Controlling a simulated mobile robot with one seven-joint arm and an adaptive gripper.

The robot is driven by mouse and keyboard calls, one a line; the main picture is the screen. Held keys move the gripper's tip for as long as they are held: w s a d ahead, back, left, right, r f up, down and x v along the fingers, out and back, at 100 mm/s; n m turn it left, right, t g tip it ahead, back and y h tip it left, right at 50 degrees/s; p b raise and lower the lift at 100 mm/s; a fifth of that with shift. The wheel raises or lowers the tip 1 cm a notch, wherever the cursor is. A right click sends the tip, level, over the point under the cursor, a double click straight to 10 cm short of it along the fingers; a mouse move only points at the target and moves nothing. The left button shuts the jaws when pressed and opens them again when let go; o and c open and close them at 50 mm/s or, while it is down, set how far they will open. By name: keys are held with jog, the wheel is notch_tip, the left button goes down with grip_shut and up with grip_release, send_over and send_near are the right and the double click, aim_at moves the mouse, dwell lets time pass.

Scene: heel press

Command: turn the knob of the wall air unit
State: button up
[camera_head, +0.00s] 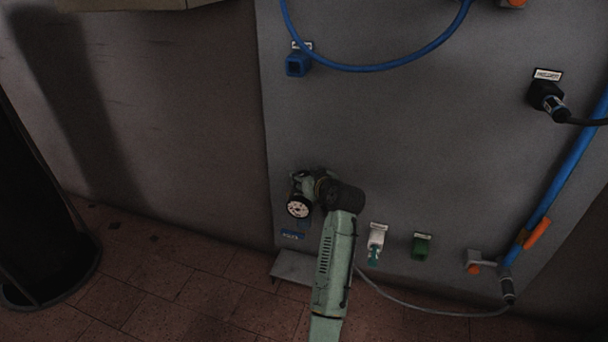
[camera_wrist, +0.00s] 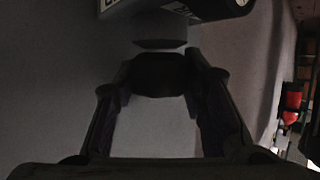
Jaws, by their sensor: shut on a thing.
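The wall air unit (camera_head: 303,184) is mounted low on the grey panel, with a round white-faced gauge (camera_head: 298,208) at its front. My gripper (camera_head: 329,191) reaches it from the right, at the end of my pale green arm, and hides part of it. In the wrist view, my gripper (camera_wrist: 160,86) has a finger on either side of the dark knob (camera_wrist: 160,70) and is shut on it. A grey collar and a labelled body of the unit show just beyond the knob. The knob's marks and turn angle are too dark to read.
Right of my arm, a white fitting (camera_head: 376,240) and a green socket (camera_head: 421,246) sit on the panel (camera_head: 430,150). A blue socket (camera_head: 298,64) and a hanging blue hose (camera_head: 380,68) are above. A grey cable (camera_head: 430,311) runs low. A black cylinder (camera_head: 40,220) stands left.

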jog(key=m+h+p, duration=0.1)
jog(key=p, duration=0.1)
jog(key=m+h+p, duration=0.1)
jog(key=h+p, duration=0.1)
jog(key=shift+a+r+m+t, duration=0.15)
jog(key=shift+r+m+t, duration=0.15)
jog(key=shift+m+t, duration=0.1)
jog(key=shift+m+h+p, duration=0.9)
jog(key=shift+h+p, duration=0.1)
jog(key=shift+h, duration=0.2)
jog(key=m+h, duration=0.2)
jog(key=shift+f+h, duration=0.3)
jog(key=shift+m+g+h+b, duration=0.3)
jog(key=shift+m+h+b, duration=0.2)
jog(key=shift+m+h, duration=0.7)
jog(key=o, duration=0.9)
